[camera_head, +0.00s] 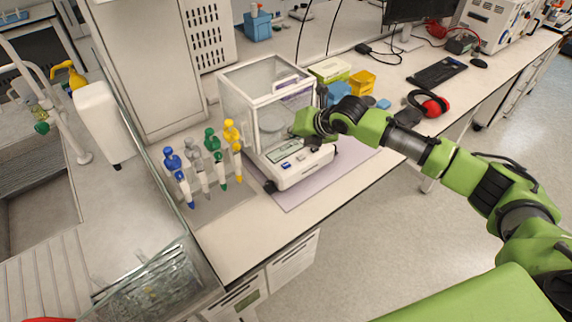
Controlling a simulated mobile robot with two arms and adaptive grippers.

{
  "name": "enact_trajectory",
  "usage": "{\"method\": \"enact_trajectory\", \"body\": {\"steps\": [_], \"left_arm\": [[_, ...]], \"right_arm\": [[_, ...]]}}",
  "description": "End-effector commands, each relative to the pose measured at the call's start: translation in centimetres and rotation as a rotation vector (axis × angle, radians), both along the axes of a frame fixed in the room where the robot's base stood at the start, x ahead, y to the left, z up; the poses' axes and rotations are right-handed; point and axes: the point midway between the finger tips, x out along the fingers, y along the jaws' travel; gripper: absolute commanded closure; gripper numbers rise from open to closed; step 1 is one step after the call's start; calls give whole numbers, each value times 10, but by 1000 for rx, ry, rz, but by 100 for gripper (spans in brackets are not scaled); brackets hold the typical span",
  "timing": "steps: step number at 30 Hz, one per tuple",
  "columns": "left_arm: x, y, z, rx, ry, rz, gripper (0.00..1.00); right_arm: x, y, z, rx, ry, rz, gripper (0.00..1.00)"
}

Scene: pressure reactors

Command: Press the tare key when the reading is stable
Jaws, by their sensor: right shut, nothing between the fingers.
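The analytical balance (262,92) stands on the bench with a clear draft shield around its weighing pan. Its front panel (300,172) carries a small display (283,151) and a blue key (286,165). The reading and the key labels are too small to make out. My right gripper (316,147) is shut and empty, at the right part of the balance's front panel. My wrist hides some of the panel and the shield's right side. I cannot tell whether the fingertips touch a key. My left gripper is out of view.
Several coloured pipettes (201,160) stand in a row left of the balance. A keyboard (437,73) is farther back. The bench front left of centre is clear.

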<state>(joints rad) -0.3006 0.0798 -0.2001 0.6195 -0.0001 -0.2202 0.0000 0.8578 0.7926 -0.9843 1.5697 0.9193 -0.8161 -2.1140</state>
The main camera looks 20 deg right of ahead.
Motion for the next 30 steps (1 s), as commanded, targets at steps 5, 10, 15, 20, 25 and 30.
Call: {"method": "enact_trajectory", "body": {"steps": [5, 10, 15, 20, 25, 30], "left_arm": [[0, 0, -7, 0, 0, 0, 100], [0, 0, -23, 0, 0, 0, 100], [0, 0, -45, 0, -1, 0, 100], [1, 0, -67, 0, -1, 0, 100], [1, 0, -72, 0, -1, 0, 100], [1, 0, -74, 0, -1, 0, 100]], "right_arm": [[0, 0, -7, 1, 1, 0, 100], [0, 0, -24, 1, 1, 0, 100], [-1, 0, -47, 1, 1, 0, 100], [-1, 0, -70, 0, 2, -1, 100], [0, 0, -84, 1, 1, -1, 100], [0, 0, -89, 1, 1, -1, 100]]}}
